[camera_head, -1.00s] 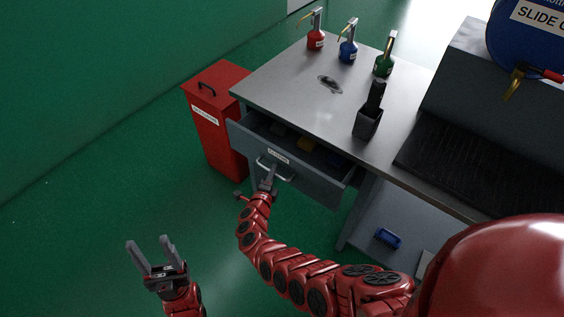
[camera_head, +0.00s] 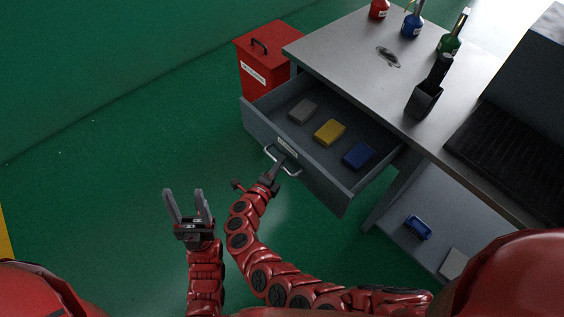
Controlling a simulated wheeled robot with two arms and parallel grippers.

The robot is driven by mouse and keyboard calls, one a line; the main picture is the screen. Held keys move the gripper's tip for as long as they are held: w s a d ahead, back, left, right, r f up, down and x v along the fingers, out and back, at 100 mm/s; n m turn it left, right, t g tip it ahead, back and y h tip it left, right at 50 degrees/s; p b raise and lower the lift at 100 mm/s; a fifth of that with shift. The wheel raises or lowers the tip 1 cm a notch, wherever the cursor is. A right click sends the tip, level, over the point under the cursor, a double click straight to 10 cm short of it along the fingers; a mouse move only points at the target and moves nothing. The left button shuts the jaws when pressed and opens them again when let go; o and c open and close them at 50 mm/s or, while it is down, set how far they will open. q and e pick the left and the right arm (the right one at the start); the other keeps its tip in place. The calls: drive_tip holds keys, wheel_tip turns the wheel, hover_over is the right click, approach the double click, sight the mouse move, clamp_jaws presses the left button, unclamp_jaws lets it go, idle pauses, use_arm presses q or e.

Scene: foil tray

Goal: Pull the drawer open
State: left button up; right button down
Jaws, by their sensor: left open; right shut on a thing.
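The grey drawer (camera_head: 318,182) stands well out from under the metal table. Its inside shows a grey block (camera_head: 302,111), a yellow block (camera_head: 329,132) and a blue block (camera_head: 358,156). A label (camera_head: 288,148) and a bar handle (camera_head: 291,171) are on its front. My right gripper (camera_head: 275,170) is shut on the handle; its fingertips are partly hidden against it. My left gripper (camera_head: 187,205) is open and empty, over the floor to the left of the drawer front.
A red bin (camera_head: 266,70) stands beyond the drawer's left side. The table top (camera_head: 345,55) carries several pump bottles and a black holder (camera_head: 423,100). A lower shelf (camera_head: 400,235) holds a blue item (camera_head: 418,228). Green floor to the left is free.

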sight(286, 150)
drive_tip(key=c, duration=0.8)
unclamp_jaws()
drive_tip(key=shift+c, duration=0.2)
drive_tip(key=shift+r, duration=0.4)
wheel_tip(286, 150, up, 2)
drive_tip(key=shift+d+r, duration=0.1)
drive_tip(key=shift+r, duration=0.1)
drive_tip(key=s+r+b, duration=0.1)
drive_tip(key=s, duration=1.5)
drive_tip(key=shift+a+r, duration=0.4)
